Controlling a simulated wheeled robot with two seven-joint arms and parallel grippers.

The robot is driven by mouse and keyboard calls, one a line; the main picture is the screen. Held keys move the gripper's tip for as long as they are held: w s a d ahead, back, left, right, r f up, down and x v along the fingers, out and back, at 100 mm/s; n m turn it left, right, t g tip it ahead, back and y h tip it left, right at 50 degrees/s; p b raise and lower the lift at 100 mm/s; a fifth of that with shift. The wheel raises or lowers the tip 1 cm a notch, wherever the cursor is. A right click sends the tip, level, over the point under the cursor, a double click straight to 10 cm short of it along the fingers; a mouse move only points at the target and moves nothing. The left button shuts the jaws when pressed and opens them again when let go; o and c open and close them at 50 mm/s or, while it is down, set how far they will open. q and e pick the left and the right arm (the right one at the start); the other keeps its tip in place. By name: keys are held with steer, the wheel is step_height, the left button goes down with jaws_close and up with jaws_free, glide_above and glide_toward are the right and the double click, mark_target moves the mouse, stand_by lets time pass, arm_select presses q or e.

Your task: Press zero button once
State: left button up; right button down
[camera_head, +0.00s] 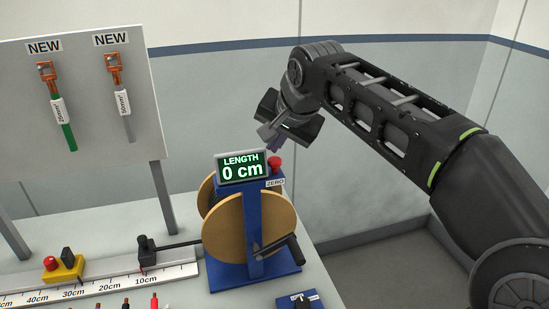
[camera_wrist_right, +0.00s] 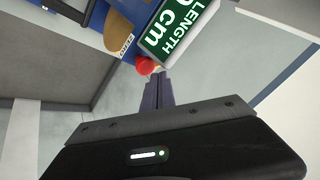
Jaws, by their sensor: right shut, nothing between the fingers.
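The red zero button (camera_head: 275,162) sits on top of the blue measuring stand, just right of the length display (camera_head: 241,170), with a "ZERO" label (camera_head: 275,182) below it. The display reads "0 cm". My right gripper (camera_head: 271,145) is just above the button, fingers shut and pointing down, with nothing between them. In the right wrist view, the shut fingers (camera_wrist_right: 159,78) end beside the red button (camera_wrist_right: 145,66) and seem to overlap its edge. I cannot tell whether they touch it. My left gripper is not in view.
A wooden cable reel (camera_head: 222,230) with a black crank stands on the blue base. A ruled rail (camera_head: 110,280) with a yellow block (camera_head: 63,268) lies at left. A panel (camera_head: 95,140) with two "NEW" cables stands behind. Free air surrounds my right arm.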

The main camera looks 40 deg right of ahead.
mark_target(275, 160)
steer(key=shift+r, duration=0.15)
steer(key=shift+r+p, duration=2)
steer(key=shift+r, duration=0.4)
